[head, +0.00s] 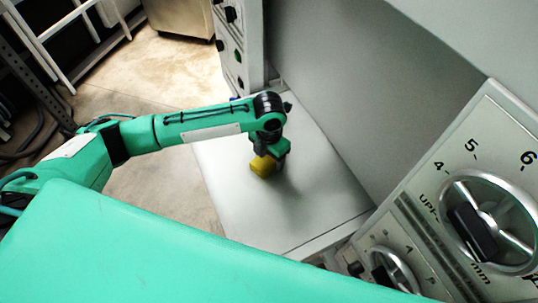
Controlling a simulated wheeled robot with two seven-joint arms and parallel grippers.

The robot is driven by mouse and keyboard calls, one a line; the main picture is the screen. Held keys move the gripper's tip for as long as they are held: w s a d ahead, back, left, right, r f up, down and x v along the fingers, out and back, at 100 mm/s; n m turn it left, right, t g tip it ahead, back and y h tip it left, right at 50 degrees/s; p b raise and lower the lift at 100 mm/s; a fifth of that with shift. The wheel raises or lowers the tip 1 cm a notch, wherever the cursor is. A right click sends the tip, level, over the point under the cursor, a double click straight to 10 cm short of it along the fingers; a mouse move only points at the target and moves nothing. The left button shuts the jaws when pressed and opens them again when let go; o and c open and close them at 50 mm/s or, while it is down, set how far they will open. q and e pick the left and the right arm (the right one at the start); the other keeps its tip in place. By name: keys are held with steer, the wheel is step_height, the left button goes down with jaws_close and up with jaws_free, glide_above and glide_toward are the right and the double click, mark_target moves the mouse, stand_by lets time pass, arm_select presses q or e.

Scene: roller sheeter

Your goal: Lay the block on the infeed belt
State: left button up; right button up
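A yellow block (262,166) is at my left gripper (272,161), over the pale grey infeed belt (228,185). The gripper points down at the end of the green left arm, and the block is partly covered by it. The fingers look to be around or against the block, but their closure is hidden. I cannot tell whether the block touches the belt; a soft shadow lies on the belt just right of it. My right gripper is not in view.
A grey machine housing (335,90) rises along the belt's right side. A control panel (480,200) with a large dial stands at right. Another panel with knobs (232,45) is behind the belt. The belt's front and left parts are clear. A white rack (60,40) stands far left.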

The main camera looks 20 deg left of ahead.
arm_select(q)
steer(key=shift+o, duration=0.6)
steer(key=shift+r, duration=0.1)
step_height(320, 180, up, 12)
steer(key=b, duration=0.4)
